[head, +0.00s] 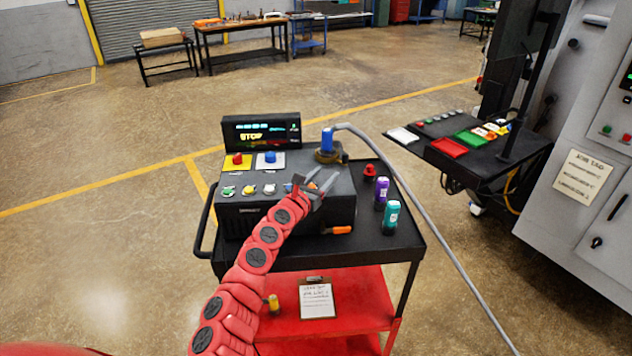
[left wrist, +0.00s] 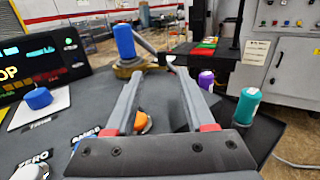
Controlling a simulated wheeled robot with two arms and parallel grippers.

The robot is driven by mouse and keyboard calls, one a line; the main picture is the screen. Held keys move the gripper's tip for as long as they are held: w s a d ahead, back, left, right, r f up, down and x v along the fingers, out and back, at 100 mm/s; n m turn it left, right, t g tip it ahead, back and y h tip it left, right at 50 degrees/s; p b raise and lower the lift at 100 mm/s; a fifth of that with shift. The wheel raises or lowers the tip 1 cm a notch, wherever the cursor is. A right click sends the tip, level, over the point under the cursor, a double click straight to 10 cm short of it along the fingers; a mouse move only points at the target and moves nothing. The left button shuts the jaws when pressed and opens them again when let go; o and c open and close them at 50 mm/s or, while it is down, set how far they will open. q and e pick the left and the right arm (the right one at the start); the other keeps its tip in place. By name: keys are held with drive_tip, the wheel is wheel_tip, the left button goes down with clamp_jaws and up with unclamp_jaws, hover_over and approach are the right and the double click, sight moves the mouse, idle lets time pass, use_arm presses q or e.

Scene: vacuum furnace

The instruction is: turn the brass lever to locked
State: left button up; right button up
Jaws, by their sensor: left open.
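A brass collar (head: 331,157) sits around the base of the upright blue connector (head: 327,140) at the back right of the black box. In the left wrist view the brass part (left wrist: 130,68) lies ahead, with the blue connector (left wrist: 124,42) standing in it. I cannot clearly tell the lever arm or its angle. My left gripper (head: 322,181) is open and empty above the box, just in front of the brass part and apart from it. In the left wrist view its two fingers (left wrist: 158,74) point toward the brass part's right side. My right gripper is not in view.
A grey cable (head: 420,210) runs from the connector past the cart's right side. Purple (head: 380,194) and teal (head: 391,217) canisters and a red knob (head: 370,172) stand right of the box. A display (head: 261,131) reading STOP stands at the back left.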

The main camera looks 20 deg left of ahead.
use_arm(q)
drive_tip(key=s+p, duration=0.1)
drive_tip(key=s, duration=0.2)
drive_tip(key=shift+s+a+p, duration=0.1)
drive_tip(key=shift+a+p, duration=0.2)
drive_tip(key=shift+p, duration=0.05)
drive_tip(key=shift+s+f, duration=0.1)
drive_tip(key=shift+s, duration=0.6)
